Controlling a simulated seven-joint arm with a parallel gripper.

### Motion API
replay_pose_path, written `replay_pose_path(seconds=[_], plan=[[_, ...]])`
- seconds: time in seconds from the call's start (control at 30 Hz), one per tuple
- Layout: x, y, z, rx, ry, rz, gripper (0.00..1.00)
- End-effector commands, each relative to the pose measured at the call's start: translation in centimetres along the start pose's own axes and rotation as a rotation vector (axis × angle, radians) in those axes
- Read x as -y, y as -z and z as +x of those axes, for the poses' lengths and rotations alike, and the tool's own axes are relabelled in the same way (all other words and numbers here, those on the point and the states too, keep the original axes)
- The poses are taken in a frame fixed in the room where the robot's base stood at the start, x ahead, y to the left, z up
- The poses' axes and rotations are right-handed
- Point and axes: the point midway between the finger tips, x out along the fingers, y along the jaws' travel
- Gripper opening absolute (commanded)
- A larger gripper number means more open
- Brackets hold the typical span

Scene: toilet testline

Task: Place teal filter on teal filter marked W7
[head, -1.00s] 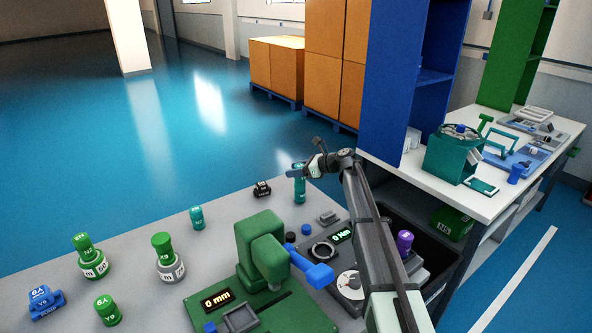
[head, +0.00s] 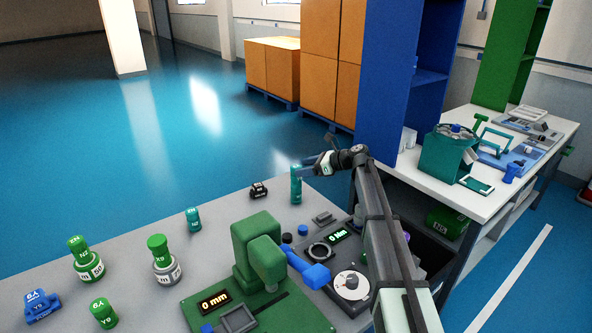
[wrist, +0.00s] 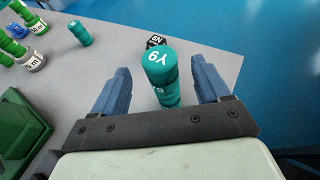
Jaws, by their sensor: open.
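A tall teal piece (head: 296,185) stands upright near the far edge of the grey table. In the wrist view it looks like two teal cylinders, an upper one (wrist: 158,60) resting on a lower one (wrist: 168,93). The upper one's marking looks like Y9, but I cannot read it surely. My gripper (wrist: 162,72) is open, with one blue finger on each side of the stack and visible gaps. In the head view my gripper (head: 309,171) is just right of the stack's top.
A small black block (head: 259,190) lies left of the stack. Green filters (head: 158,246) on round bases and a blue piece (head: 41,304) are at the left. A green press (head: 258,255) and a dial device (head: 350,284) stand in front. The table's middle is mostly clear.

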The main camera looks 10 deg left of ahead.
Motion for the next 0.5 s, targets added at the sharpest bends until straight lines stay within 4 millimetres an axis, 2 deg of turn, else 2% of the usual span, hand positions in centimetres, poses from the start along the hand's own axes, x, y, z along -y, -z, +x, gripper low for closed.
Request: replay_pose_path(seconds=[0.03, 0.2, 0.5], plan=[[-0.1, 0.0, -1.1, 0.001, 0.003, 0.000, 0.76], [0.0, 0.0, -3.8, 0.001, 0.002, 0.000, 0.76], [0.0, 0.0, -5.9, 0.000, 0.001, 0.000, 0.76]])
